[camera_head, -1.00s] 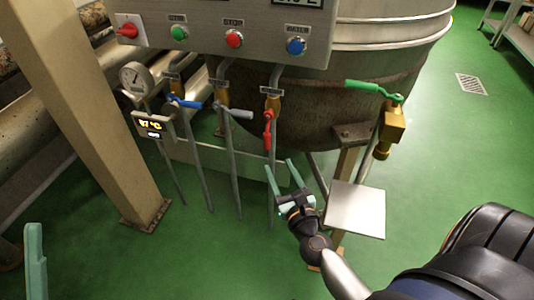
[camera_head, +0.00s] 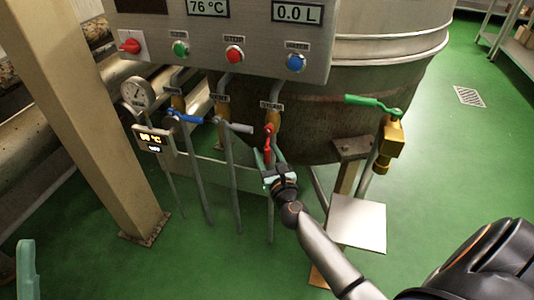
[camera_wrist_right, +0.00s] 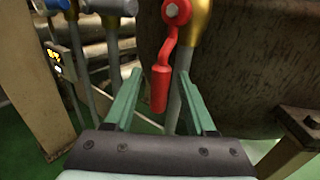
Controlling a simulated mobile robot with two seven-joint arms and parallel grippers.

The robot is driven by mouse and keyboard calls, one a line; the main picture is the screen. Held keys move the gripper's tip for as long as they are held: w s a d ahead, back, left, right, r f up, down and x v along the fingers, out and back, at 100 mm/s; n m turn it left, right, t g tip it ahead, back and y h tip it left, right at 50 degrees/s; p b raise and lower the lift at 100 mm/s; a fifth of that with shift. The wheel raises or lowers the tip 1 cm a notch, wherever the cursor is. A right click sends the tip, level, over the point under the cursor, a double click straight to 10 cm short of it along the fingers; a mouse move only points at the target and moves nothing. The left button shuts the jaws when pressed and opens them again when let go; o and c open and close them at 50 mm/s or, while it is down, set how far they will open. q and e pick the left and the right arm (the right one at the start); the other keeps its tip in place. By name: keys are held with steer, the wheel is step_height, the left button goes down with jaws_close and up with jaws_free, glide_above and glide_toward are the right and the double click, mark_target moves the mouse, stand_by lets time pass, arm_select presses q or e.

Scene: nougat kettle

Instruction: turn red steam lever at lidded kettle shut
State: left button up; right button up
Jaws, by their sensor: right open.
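The red steam lever (camera_head: 268,142) hangs down from its brass valve on the right-hand pipe under the control panel. It also shows in the right wrist view (camera_wrist_right: 160,88), with its grip pointing down beside the grey pipe. My right gripper (camera_head: 267,157) is open just at the lever. In the right wrist view, the red grip appears between my two green fingers (camera_wrist_right: 160,77), with a gap on each side. The kettle (camera_head: 310,125) stands behind; its top is out of view. One finger of my left gripper (camera_head: 27,272) shows at the lower left; its opening cannot be judged.
A blue lever (camera_head: 187,119) and a grey-white lever (camera_head: 236,127) sit on pipes left of the red one. A green lever (camera_head: 372,102) is on a brass valve at right. The control panel (camera_head: 220,55) overhangs the pipes. A beige post (camera_head: 85,120) stands left.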

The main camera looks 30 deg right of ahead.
steer(key=shift+w, duration=0.1)
steer(key=shift+c, duration=0.3)
jaws_close()
stand_by(1.1)
